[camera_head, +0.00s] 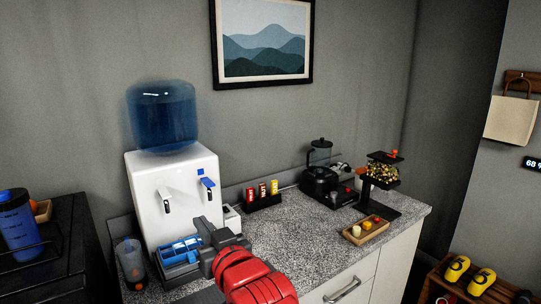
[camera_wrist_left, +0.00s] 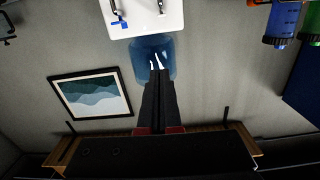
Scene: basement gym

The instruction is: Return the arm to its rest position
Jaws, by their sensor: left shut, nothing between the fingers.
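My left arm comes up from the bottom of the head view, with a red forearm. Its grey gripper (camera_head: 203,226) is in front of the lower part of the white water dispenser (camera_head: 172,180), over the granite counter. The gripper is shut and empty. In the left wrist view, where the room appears upside down, the closed dark fingers (camera_wrist_left: 157,64) with pale tips overlap the blue water bottle. I cannot tell whether the gripper touches the dispenser. My right gripper is in neither view.
A blue item in a grey tray (camera_head: 178,256) and a clear tumbler (camera_head: 132,262) stand near the gripper. Bare granite (camera_head: 300,237) lies between.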

